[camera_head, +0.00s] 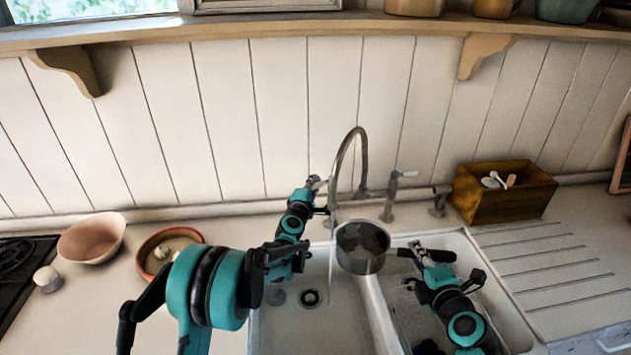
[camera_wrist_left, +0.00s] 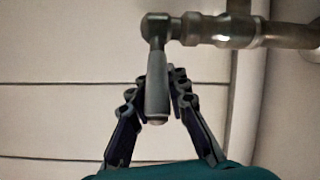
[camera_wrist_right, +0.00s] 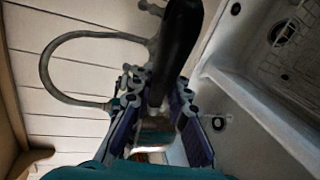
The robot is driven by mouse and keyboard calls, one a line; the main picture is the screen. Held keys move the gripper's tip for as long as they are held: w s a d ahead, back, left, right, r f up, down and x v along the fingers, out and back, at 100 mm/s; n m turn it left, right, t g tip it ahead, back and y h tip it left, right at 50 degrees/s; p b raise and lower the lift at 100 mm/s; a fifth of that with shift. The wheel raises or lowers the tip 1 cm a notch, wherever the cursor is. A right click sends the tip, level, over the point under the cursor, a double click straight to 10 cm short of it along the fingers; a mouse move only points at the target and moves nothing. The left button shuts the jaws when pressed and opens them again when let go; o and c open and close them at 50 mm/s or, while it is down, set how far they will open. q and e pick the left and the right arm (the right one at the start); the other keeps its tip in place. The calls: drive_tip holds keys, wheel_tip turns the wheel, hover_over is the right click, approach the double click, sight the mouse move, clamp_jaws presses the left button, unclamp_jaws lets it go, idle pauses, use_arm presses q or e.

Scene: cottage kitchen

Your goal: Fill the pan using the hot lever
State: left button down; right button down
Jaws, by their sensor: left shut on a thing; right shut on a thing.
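The metal pan (camera_head: 362,247) is held over the sink, below the end of the curved tap (camera_head: 362,150). I cannot tell whether water is in it. My right gripper (camera_head: 418,257) is shut on its black handle, which also shows in the right wrist view (camera_wrist_right: 178,45). My left gripper (camera_head: 314,190) is at the lever on the tap's left side. In the left wrist view the grey lever (camera_wrist_left: 157,95) hangs down between the fingers, which are shut on it. The right lever (camera_head: 407,174), with a white handle, stands free.
The white double sink (camera_head: 372,310) lies below, with a drain (camera_head: 310,298) in the left basin. A wooden box (camera_head: 505,200) with small items stands at right. A pink bowl (camera_head: 92,238) and a round dish (camera_head: 150,257) sit on the left counter. A shelf (camera_head: 270,28) runs above.

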use_arm(q)
drive_tip(key=c, duration=1.4)
unclamp_jaws()
drive_tip(key=shift+c, duration=0.2)
drive_tip(key=shift+s, duration=0.1)
drive_tip(key=v, duration=1.1)
drive_tip(key=shift+s+a, duration=0.15)
drive_tip(key=shift+s, duration=0.2)
